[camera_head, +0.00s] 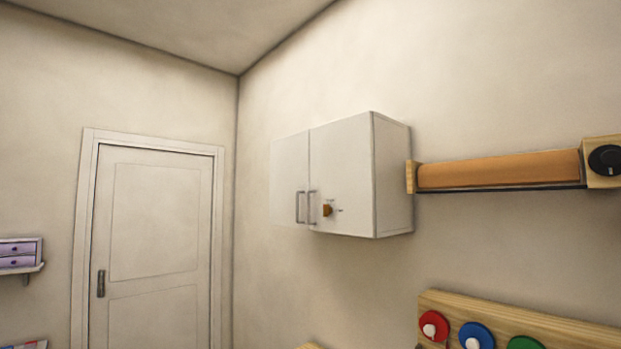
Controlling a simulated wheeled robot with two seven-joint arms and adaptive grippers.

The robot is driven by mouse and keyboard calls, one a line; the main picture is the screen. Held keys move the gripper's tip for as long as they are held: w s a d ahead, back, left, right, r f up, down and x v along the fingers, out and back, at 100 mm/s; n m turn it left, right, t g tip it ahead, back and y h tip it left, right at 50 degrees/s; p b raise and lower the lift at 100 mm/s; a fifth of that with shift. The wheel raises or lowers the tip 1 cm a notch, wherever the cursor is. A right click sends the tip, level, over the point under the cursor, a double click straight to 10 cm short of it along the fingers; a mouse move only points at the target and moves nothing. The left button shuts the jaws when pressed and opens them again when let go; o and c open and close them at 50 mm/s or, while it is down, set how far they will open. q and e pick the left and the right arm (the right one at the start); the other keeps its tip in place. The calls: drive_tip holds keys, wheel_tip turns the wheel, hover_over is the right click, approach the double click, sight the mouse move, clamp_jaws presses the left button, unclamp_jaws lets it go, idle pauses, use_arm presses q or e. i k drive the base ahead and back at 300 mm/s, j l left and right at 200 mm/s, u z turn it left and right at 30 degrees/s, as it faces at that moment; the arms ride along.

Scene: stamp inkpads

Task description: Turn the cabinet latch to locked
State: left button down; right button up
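A white two-door cabinet (342,170) hangs on the wall in the middle of the head view. Both doors look shut, with two grey bar handles side by side at their meeting edge. The latch (327,210) is a small brown knob low on the right door, just right of the handles. Small dark marks sit beside it, too small to read, so I cannot tell its setting. Neither of my grippers shows in this view.
An orange roll (499,170) in a wooden holder is mounted right of the cabinet. Below it is a wooden board (540,325) with red, blue and green discs. A white door (152,240) and a small lilac drawer unit (18,253) are at left. Wall space below the cabinet is clear.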

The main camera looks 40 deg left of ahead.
sight(327, 211)
drive_tip(key=u, duration=1.2)
